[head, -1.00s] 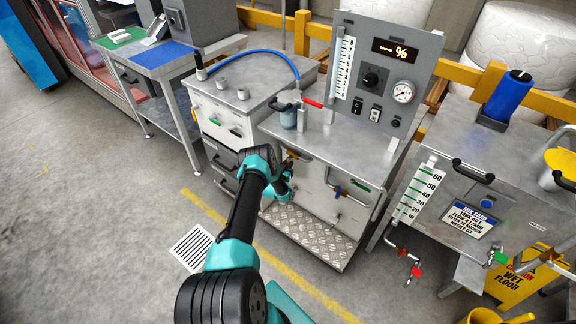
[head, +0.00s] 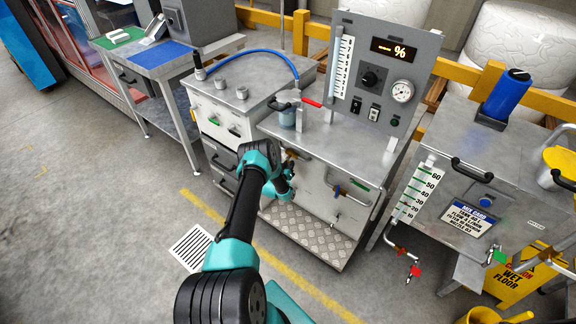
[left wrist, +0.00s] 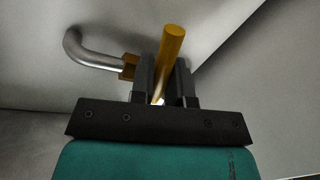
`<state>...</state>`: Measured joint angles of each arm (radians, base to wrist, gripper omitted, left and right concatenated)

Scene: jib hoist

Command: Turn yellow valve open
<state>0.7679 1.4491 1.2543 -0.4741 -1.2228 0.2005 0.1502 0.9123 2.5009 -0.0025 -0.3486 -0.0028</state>
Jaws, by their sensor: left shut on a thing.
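The yellow valve handle (left wrist: 172,42) is a yellow-orange bar in the left wrist view. It passes between the fingers of my left gripper (left wrist: 164,78), which is shut on it. A bent steel pipe (left wrist: 88,55) with a brass-coloured end meets the fitting just left of the fingers. In the head view my left gripper (head: 289,168) is at the front of the middle steel cabinet, low under its top. My own wrist hides most of the fingers and the handle there. My right gripper is not in view.
A blue-handled valve (head: 338,190) is to the right on the same cabinet front. A checkered step plate (head: 310,238) juts out below. The dosing tank (head: 505,200) stands at the right, with red and green taps.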

